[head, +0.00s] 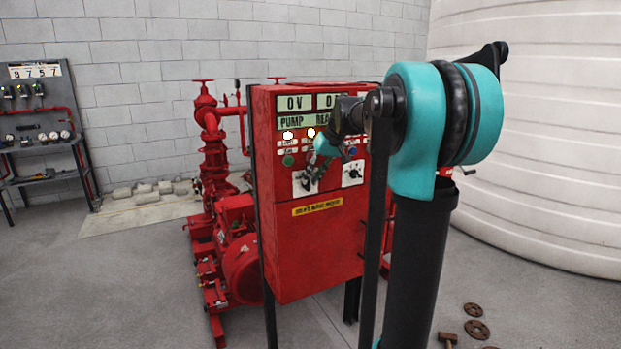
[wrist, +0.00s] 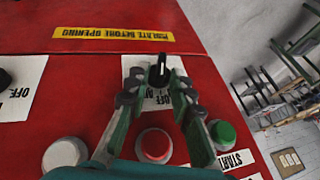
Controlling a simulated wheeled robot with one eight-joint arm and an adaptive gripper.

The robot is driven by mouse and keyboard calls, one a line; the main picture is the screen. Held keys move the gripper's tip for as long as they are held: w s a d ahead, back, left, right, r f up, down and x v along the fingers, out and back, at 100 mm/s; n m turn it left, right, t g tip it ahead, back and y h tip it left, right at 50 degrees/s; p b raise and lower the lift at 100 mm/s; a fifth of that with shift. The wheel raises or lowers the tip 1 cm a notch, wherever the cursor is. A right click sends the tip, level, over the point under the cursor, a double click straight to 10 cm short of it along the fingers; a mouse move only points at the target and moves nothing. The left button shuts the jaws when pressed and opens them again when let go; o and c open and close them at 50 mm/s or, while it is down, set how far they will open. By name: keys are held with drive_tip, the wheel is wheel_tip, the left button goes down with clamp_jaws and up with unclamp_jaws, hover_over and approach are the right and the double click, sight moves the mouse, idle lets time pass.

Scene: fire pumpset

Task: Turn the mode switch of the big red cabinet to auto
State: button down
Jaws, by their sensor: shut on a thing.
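The big red cabinet (head: 315,245) stands in the middle of the head view, with lit displays at its top. The mode switch (wrist: 158,70) is a black knob on a white plate with partly readable lettering, including "OFF", in the wrist view. My gripper (wrist: 156,80) has one finger on each side of this knob and is shut on it. In the head view my gripper (head: 311,177) reaches the cabinet's lower left switch plate and hides most of its knob. The knob's pointer setting is hard to read.
A second black switch (head: 352,173) sits to the right on the cabinet. Red (wrist: 153,145), green (wrist: 222,132) and white (wrist: 65,155) buttons lie close to my fingers. A yellow label (wrist: 113,34) is nearby. A red pump (head: 228,235) stands behind left; a white tank (head: 540,130) is right.

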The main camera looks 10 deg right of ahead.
drive_tip(key=y, duration=0.1)
drive_tip(key=d+y, duration=0.1)
drive_tip(key=y, duration=0.1)
drive_tip(key=f+m+g+y, duration=0.1)
drive_tip(key=y, duration=0.1)
drive_tip(key=shift+w+d, duration=0.2)
drive_tip(key=shift+y, duration=0.3)
drive_tip(key=c, duration=1.6)
unclamp_jaws()
drive_tip(key=shift+c, duration=0.2)
drive_tip(key=v, duration=1.2)
drive_tip(key=shift+w, duration=0.2)
drive_tip(key=shift+r, duration=0.1)
